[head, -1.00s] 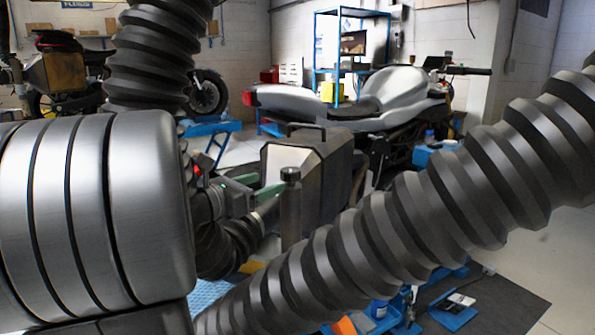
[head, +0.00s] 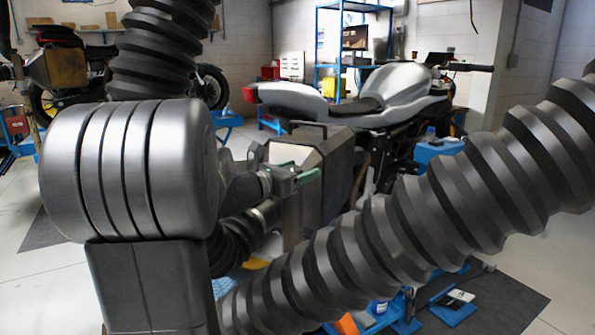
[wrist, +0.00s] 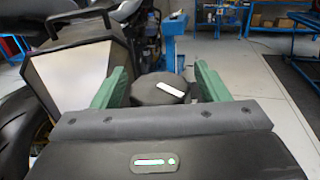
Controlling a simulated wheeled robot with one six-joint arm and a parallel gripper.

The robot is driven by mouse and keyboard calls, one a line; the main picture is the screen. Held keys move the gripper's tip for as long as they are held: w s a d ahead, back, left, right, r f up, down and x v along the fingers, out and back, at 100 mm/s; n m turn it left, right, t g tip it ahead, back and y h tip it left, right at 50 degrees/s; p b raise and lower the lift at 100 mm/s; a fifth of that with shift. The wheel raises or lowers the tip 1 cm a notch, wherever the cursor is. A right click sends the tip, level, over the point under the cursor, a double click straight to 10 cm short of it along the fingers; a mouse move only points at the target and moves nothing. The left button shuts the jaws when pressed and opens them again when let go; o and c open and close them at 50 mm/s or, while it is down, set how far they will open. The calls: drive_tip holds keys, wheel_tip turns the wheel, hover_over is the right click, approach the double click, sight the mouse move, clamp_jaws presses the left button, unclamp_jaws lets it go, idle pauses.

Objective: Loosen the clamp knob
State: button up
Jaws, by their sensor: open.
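The clamp knob (wrist: 155,92) is a dark, faceted cap with a white bar mark on its top, in the middle of the wrist view. My gripper (wrist: 160,76) is open, with one green finger on each side of the knob. Gaps show between the fingers and the knob, so I see no grip on it. In the head view my gripper (head: 296,174) is at the top of a dark upright post (head: 292,218). The gripper mostly hides the knob there.
A dark metal case (head: 335,165) with a top handle stands right behind the post. A silver motorcycle (head: 398,88) stands beyond it. A blue shelf frame (head: 318,60) is at the back wall. Blue stand parts (head: 405,325) lie low at the right, with open floor beside them.

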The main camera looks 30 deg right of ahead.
drive_tip(key=c, duration=1)
